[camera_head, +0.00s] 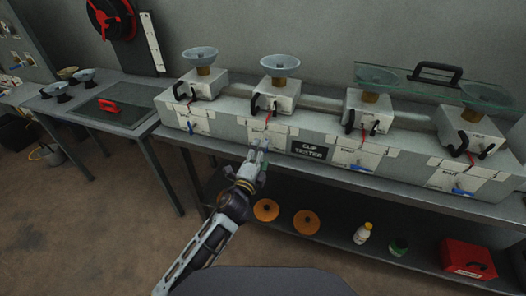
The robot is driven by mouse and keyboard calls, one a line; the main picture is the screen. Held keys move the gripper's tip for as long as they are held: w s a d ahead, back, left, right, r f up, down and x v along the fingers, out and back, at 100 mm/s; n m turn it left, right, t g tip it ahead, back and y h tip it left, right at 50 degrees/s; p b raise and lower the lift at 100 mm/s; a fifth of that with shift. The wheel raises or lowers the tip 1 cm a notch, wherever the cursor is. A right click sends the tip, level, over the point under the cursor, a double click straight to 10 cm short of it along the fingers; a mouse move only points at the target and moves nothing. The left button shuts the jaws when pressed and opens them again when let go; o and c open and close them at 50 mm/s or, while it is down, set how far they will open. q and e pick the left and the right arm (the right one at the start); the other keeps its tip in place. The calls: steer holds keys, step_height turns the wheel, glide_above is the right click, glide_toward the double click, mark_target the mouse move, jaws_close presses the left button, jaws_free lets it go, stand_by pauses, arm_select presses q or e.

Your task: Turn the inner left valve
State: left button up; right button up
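The cup tester (310,150) is a long grey bench unit with a row of several stations, each with a cup on a white box. Blue valve handles show low on its front at the far left (190,127), the inner right (360,168) and the far right (461,191). The inner left station has a white label panel (268,131) on its front. Its valve handle is not clearly visible behind my gripper. My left gripper (260,147) points up at the lower part of this panel. Its fingers are too small to judge, and contact is unclear. My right gripper is not in view.
The tester stands on a grey table with a lower shelf (345,249) holding orange discs (306,222), bottles (362,233) and a red box (468,259). A glass panel (400,81) with a black handle rests at the back right. A second table (60,104) stands left.

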arm_select(q)
steer(key=shift+v, duration=1.55)
steer(key=shift+r, duration=0.1)
steer(key=shift+a, duration=0.1)
